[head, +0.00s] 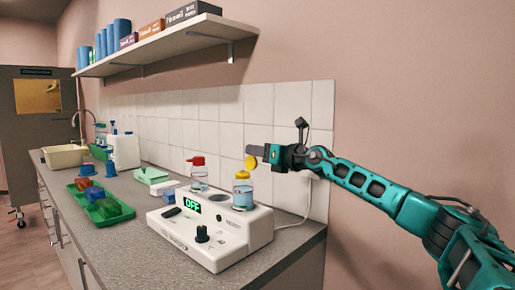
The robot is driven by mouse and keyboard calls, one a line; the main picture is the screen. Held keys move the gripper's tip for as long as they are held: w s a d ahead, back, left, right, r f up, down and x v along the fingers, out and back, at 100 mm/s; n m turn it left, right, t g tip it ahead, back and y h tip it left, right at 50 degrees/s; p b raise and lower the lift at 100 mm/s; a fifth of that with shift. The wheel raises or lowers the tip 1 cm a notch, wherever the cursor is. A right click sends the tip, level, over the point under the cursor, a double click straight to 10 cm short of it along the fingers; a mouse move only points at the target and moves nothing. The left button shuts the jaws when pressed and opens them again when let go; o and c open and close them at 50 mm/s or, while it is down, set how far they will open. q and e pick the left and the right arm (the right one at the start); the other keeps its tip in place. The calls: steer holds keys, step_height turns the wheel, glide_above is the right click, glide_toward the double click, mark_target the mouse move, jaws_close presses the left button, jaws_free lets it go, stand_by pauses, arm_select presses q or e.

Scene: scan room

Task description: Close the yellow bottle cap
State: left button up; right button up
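The yellow bottle cap (251,162) is a round disc standing tilted up above the right-hand bottle's mouth. That bottle (242,192) is clear with bluish contents and a yellow neck, and stands upright on the white device. My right gripper (257,151) comes in from the right, with its dark fingertips just above and beside the raised cap. I cannot tell whether the fingers touch the cap or how far apart they are. My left gripper is out of view.
A red-capped bottle (199,174) stands left of it on the white device (212,234), whose display reads OFF. Green trays (99,213) with coloured pieces lie on the counter (130,239) at left. A shelf (180,41) hangs above. The tiled wall is close behind.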

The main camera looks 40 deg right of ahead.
steer(key=shift+w, duration=0.35)
jaws_close()
